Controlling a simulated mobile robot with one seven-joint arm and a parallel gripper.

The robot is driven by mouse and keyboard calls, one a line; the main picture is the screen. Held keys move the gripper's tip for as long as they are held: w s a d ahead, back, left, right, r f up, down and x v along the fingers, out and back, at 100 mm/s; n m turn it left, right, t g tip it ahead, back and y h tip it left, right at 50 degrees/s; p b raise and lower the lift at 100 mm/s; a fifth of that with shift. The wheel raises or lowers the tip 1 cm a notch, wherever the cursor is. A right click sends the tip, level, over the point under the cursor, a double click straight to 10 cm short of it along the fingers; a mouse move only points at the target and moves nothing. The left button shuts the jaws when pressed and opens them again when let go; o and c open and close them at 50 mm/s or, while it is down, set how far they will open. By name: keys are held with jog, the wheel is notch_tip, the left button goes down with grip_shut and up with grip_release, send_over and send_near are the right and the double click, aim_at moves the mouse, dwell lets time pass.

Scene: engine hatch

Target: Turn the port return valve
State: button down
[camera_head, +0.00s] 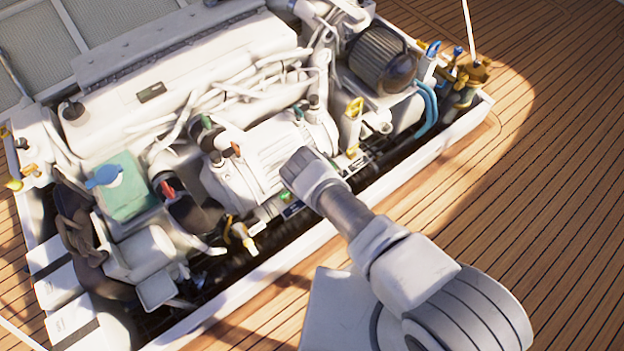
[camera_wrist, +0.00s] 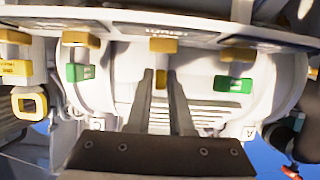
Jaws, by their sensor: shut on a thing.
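In the wrist view, the two grey fingers of my gripper (camera_wrist: 161,75) are closed in on a small yellow piece (camera_wrist: 160,79) below the middle yellow valve handle (camera_wrist: 160,46). I take this to be the port return valve, but its label (camera_wrist: 165,31) is upside down and too small to read surely. Similar yellow handles stand to the left (camera_wrist: 80,40) and right (camera_wrist: 238,54), with green tags (camera_wrist: 81,72) below. In the head view, my arm reaches over the engine bay and its end hides the fingers and the valve.
The white engine (camera_head: 250,160) with hoses fills the open hatch. A dark round filter housing (camera_head: 383,60) stands at upper right, and a green tank (camera_head: 124,188) at left. The white hatch rim (camera_head: 440,150) edges the bay. Clear wooden deck (camera_head: 550,150) lies to the right.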

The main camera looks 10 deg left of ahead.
dwell(0.4)
jog(key=c, duration=1.1)
grip_release()
jog(key=shift+r, duration=0.1)
